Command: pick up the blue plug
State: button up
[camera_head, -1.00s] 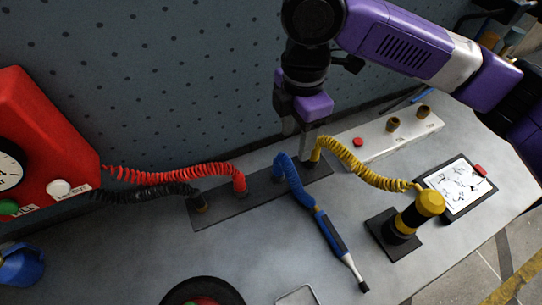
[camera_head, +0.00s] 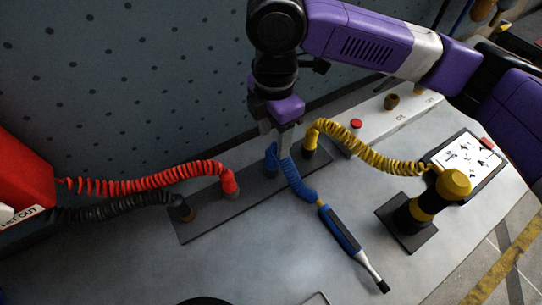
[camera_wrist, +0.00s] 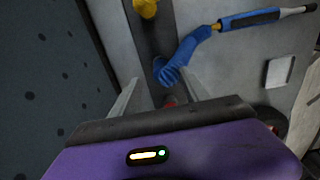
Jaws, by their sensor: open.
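The blue plug (camera_head: 271,157) stands in the dark strip on the bench, between the red plug and the yellow plug. A coiled blue cord (camera_head: 296,182) runs from it to a blue pen-shaped tool (camera_head: 340,230). My gripper (camera_head: 277,143) points down just above the blue plug, its fingers partly overlapping it in the head view. In the wrist view the blue plug (camera_wrist: 160,64) shows beyond the spread, empty fingers (camera_wrist: 160,90), roughly in line with the gap. Whether a finger touches it I cannot tell.
The red plug (camera_head: 229,182), black plug (camera_head: 183,210) and yellow plug (camera_head: 310,147) stand in the same dark strip (camera_head: 205,222), each with a coiled cord. A yellow-black stand (camera_head: 430,205) and a tablet (camera_head: 466,158) are at right. The perforated wall (camera_head: 130,80) rises behind.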

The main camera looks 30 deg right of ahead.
aim_at(272, 150)
jog(key=shift+a+f+p, duration=0.15)
jog(key=shift+f+p, duration=0.05)
jog(key=shift+f, duration=1.1)
jog(key=shift+a+f+p, duration=0.15)
jog(key=shift+f+p, duration=0.05)
jog(key=shift+f, duration=1.1)
grip_shut()
